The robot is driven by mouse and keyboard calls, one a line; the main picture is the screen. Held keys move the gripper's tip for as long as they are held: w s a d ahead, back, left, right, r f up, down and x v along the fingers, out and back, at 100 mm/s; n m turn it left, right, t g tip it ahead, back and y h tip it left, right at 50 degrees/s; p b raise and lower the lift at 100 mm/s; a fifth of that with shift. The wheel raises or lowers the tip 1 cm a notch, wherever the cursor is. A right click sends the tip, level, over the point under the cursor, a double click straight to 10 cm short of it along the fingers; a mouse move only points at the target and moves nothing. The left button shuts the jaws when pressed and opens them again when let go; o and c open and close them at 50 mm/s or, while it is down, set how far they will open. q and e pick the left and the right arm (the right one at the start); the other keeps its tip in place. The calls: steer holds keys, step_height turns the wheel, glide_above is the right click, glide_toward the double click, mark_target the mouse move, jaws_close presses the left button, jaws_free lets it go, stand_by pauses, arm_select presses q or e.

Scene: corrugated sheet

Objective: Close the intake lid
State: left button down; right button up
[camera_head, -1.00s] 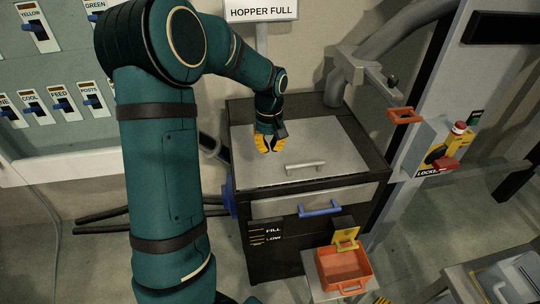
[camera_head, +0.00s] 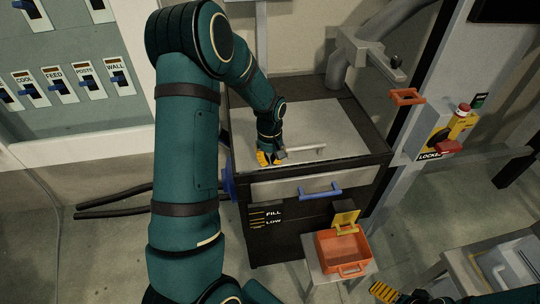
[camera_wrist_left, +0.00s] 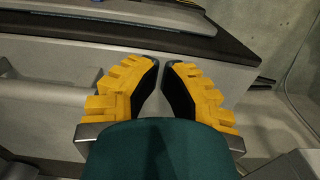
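The intake lid, a flat grey panel with a bar handle (camera_head: 305,150), appears to lie level across the top of the black cabinet (camera_head: 240,205). Its surface (camera_head: 300,122) also shows in the left wrist view (camera_wrist_left: 75,60), with the handle (camera_wrist_left: 45,88) to the left of the fingers. My left gripper (camera_head: 268,160) is over the lid's front left part, left of the handle. Its yellow fingertips (camera_wrist_left: 163,64) are close together with nothing between them. I cannot tell whether they touch the lid. My right gripper (camera_head: 384,292) shows only partly at the bottom edge.
A blue handle (camera_head: 320,191) is on the cabinet front. An orange bin (camera_head: 342,252) with a yellow flap stands on a small stand before it. A lockout box with a red button (camera_head: 463,110) is at right, and a switch panel (camera_head: 75,125) at left.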

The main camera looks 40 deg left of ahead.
arm_select(q)
steer(key=shift+f, duration=0.1)
steer(key=shift+f+b, duration=0.65)
steer(key=shift+f, duration=0.2)
steer(key=shift+r+p, duration=0.4)
steer(key=shift+r, duration=0.1)
step_height(320, 180, up, 4)
steer(key=p, duration=0.2)
steer(key=shift+p, duration=0.35)
step_height(320, 180, up, 10)
steer(key=shift+f, duration=0.25)
arm_select(e)
steer(key=v, duration=0.3)
steer(key=shift+w+a+r, duration=0.1)
steer(key=shift+w, duration=0.2)
